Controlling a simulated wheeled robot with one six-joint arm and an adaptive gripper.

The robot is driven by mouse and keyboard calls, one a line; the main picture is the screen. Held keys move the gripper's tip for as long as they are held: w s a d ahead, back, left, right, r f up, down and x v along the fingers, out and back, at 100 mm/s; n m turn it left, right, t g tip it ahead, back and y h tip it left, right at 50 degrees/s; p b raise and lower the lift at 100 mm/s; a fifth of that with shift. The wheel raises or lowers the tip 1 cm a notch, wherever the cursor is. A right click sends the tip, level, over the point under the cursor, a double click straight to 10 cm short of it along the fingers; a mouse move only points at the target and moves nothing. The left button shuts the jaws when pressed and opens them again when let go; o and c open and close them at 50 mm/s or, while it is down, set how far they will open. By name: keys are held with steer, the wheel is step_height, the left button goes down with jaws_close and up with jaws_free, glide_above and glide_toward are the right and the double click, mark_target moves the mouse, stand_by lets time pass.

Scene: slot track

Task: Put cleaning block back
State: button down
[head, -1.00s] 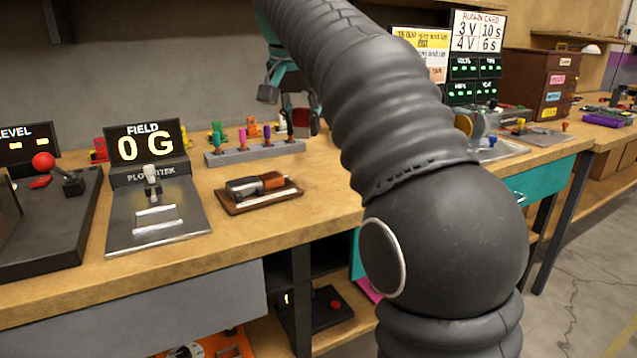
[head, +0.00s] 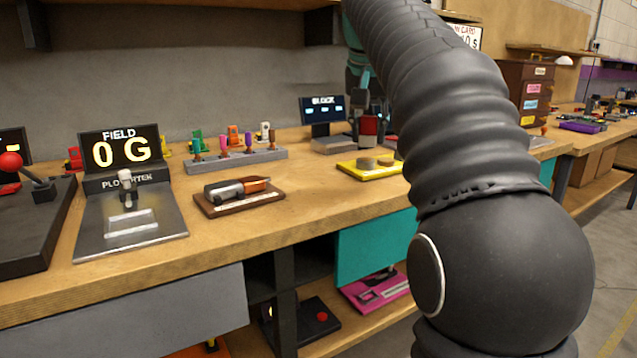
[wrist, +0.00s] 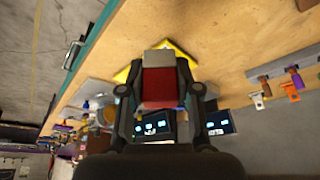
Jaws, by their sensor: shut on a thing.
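The cleaning block (wrist: 159,80) is a small block, red on one part and pale grey-white on the other. My gripper (wrist: 161,90) is shut on it, with a finger on each side in the wrist view. In the head view the block (head: 369,126) hangs below my gripper (head: 368,112), red above and pale below, over the back of the bench. Behind it stands a small dark display marked BLOCK (head: 322,104), with a low grey base (head: 335,146) in front. The block is close to this base's right end; I cannot tell whether they touch.
A brown board with a tool (head: 238,196), a grey rack of coloured pegs (head: 236,159) and the FIELD display (head: 120,150) stand to the left. My arm hides the bench's right part.

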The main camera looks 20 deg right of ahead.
steer(key=b, duration=0.1)
glide_above(320, 188)
steer(key=s, duration=0.1)
steer(key=f, duration=0.5)
steer(key=shift+a+f, duration=0.3)
steer(key=shift+f, duration=0.05)
steer(key=shift+f+b, duration=1)
steer(key=shift+f, duration=1)
steer(key=shift+f, duration=0.15)
steer(key=c, duration=0.8)
jaws_free()
steer(key=shift+s+r, duration=0.1)
steer(key=shift+r, duration=0.4)
steer(key=p+v, duration=0.4)
steer(key=v, duration=0.7)
steer(key=shift+s+r, duration=0.1)
steer(key=shift+r, duration=0.05)
steer(key=shift+s, duration=0.1)
